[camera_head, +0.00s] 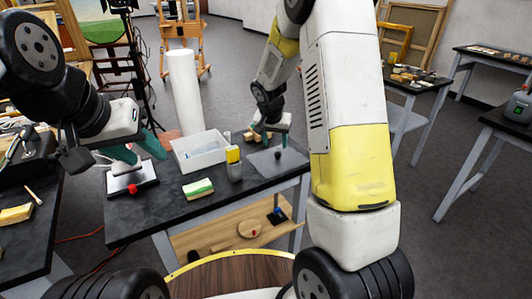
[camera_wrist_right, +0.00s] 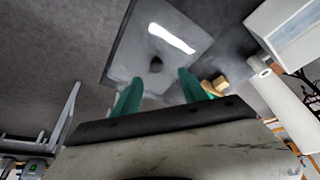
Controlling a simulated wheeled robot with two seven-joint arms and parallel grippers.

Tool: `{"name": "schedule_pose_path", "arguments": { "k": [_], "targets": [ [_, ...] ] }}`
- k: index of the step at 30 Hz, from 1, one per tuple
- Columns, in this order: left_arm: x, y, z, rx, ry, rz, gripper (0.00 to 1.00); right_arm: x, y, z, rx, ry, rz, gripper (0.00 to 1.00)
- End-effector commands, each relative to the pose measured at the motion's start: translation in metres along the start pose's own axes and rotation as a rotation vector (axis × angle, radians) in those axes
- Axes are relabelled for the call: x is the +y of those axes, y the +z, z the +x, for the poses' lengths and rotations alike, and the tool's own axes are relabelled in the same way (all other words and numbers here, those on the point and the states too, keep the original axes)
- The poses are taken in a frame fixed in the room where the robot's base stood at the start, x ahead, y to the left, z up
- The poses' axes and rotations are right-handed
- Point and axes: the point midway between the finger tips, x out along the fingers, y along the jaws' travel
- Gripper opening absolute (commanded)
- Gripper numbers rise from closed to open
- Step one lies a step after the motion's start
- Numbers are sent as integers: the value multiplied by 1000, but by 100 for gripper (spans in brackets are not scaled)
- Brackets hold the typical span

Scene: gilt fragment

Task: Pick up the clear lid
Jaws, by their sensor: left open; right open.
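The clear lid (camera_head: 268,165) is a flat, see-through grey square with a dark knob (camera_head: 277,154) in its middle. It lies at the right end of the dark table. In the right wrist view the lid (camera_wrist_right: 125,62) is ahead of the fingers, with its knob (camera_wrist_right: 156,65) between their lines and a bright glare above. My right gripper (camera_head: 271,138) is open and empty, just above the lid's far part; its fingers also show in the wrist view (camera_wrist_right: 160,84). My left gripper (camera_head: 149,158) is open at the table's left end, over a white device.
A white bin (camera_head: 203,155) and a yellow-topped jar (camera_head: 233,163) stand left of the lid. The white device with a red knob (camera_head: 132,188) is at left. Small wooden blocks (camera_head: 250,136) sit behind the lid.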

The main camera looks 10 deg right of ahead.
Motion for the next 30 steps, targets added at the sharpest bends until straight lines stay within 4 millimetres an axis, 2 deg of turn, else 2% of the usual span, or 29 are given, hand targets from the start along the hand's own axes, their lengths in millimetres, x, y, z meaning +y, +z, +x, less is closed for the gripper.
{"name": "schedule_pose_path", "arguments": {
  "k": [12, 16, 22, 23, 30],
  "targets": [
    [0, 0, 0, 0, 0, 0, 43, 7, 2, 56, -2, 1, -2, 51],
    [0, 0, 0, 0, 0, 0, 43, 7, 2, 64, -2, 0, -1, 51],
    [0, 0, 0, 0, 0, 0, 43, 6, 2, 65, -1, -1, -1, 51],
    [0, 0, 0, 0, 0, 0, 43, 6, 2, 65, -1, -1, -1, 49],
    [0, 0, 0, 0, 0, 0, 43, 6, 2, 64, -1, -1, -1, 1]
  ]
}}
